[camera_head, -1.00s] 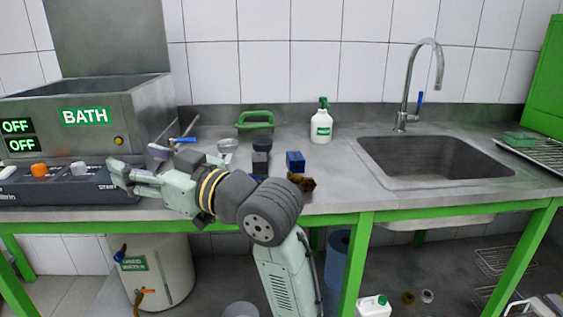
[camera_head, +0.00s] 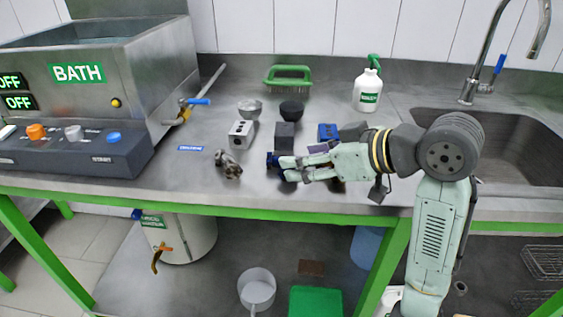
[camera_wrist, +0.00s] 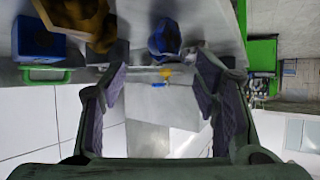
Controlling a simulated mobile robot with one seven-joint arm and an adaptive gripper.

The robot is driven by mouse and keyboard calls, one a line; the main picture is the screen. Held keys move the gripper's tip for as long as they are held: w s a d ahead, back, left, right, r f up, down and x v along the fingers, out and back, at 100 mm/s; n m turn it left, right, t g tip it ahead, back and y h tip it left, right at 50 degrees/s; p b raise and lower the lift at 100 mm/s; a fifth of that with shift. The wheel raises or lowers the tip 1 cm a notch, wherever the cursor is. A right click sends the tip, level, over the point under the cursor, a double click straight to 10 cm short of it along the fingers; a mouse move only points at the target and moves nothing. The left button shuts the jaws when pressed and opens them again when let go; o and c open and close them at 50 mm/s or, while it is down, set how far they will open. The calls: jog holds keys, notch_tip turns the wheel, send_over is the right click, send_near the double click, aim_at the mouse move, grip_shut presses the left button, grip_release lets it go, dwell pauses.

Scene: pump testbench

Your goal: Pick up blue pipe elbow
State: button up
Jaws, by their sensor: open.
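The blue pipe elbow (camera_head: 272,160) lies on the grey bench top, just beyond the fingertips of my gripper (camera_head: 287,169) in the head view. It is small and dark there, and the fingers partly cover it. In the wrist view the blue elbow (camera_wrist: 165,38) shows at the top middle, roughly in line with the gap between my fingers (camera_wrist: 163,78). The fingers are spread apart with nothing between them. I cannot tell the exact distance to the elbow.
A blue block (camera_head: 328,131) stands behind my gripper. A brass-coloured part (camera_wrist: 75,20) is beside the elbow in the wrist view. A grey metal block (camera_head: 241,134), a metal fitting (camera_head: 228,164) and a dark block (camera_head: 284,135) stand nearby. The bench's front is mostly clear.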

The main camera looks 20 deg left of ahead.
aim_at(272, 161)
jog(key=x, duration=0.4)
jog(key=p+x, duration=0.1)
jog(key=x, duration=0.1)
jog(key=shift+s+f, duration=0.1)
jog(key=shift+s, duration=0.15)
jog(key=shift+d, duration=0.1)
grip_shut()
dwell(0.4)
